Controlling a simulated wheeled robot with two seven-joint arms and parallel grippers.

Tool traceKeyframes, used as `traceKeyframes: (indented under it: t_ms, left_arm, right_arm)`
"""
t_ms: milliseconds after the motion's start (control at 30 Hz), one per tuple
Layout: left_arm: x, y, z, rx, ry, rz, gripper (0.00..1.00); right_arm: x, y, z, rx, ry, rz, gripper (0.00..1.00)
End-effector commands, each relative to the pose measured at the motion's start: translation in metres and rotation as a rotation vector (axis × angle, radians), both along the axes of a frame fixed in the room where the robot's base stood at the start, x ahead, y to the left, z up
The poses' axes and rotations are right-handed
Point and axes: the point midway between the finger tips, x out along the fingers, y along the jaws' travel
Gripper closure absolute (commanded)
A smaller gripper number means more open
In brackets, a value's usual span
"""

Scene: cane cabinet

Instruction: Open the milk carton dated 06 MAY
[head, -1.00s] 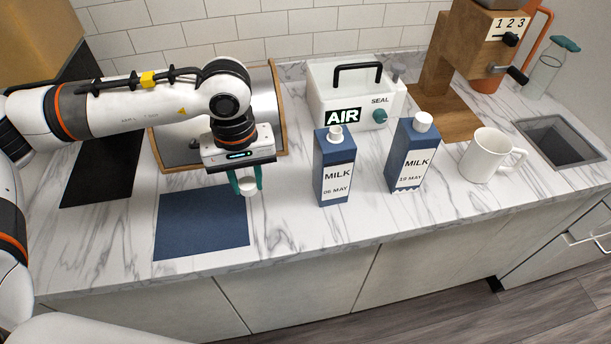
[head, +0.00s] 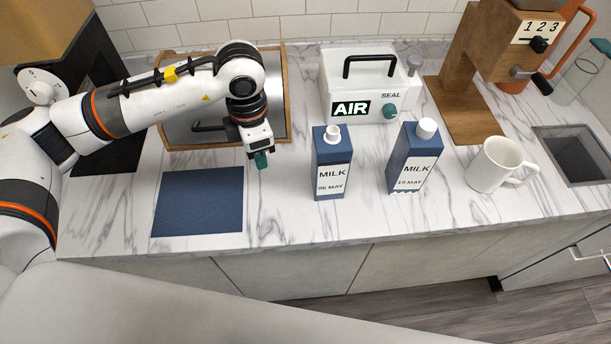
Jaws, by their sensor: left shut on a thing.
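The blue and white milk carton labelled 06 MAY (head: 331,172) stands upright on the counter, its white spout bare with no cap on it. A second milk carton, which seems to read 19 MAY (head: 410,165), stands to its right with a white cap (head: 427,128) on. My left gripper (head: 262,160) is to the left of the 06 MAY carton, above the counter, apart from the carton. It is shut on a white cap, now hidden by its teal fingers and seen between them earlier. My right gripper is not in view.
A dark blue mat (head: 198,202) lies at the front left, empty. A white AIR sealing box (head: 362,80) stands behind the cartons. A white mug (head: 492,165), wooden grinder (head: 463,85) and sink (head: 575,155) are to the right. A framed metal panel (head: 190,130) is behind my left arm.

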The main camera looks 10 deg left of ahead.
Motion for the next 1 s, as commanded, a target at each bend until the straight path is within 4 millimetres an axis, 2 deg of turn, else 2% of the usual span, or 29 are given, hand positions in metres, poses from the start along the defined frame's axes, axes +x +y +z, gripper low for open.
traceKeyframes:
  t_ms: [100,200,400,533,800,1000]
  left_arm:
    - [0.001,-0.001,-0.001,-0.006,0.009,0.299,0.97]
    - [0.001,-0.001,-0.003,-0.009,0.013,0.519,0.97]
    - [0.002,0.0,-0.007,-0.009,0.019,0.807,0.97]
    - [0.002,0.001,-0.014,-0.007,0.021,0.879,0.97]
    - [0.001,0.001,-0.06,-0.005,0.022,0.89,0.97]
    - [0.002,0.001,-0.08,-0.006,0.021,0.887,0.97]
  right_arm:
    - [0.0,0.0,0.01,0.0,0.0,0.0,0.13]
    - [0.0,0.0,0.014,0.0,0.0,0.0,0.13]
    - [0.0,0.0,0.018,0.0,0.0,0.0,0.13]
    - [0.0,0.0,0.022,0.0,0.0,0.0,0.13]
    - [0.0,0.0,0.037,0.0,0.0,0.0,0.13]
    - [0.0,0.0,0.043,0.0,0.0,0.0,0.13]
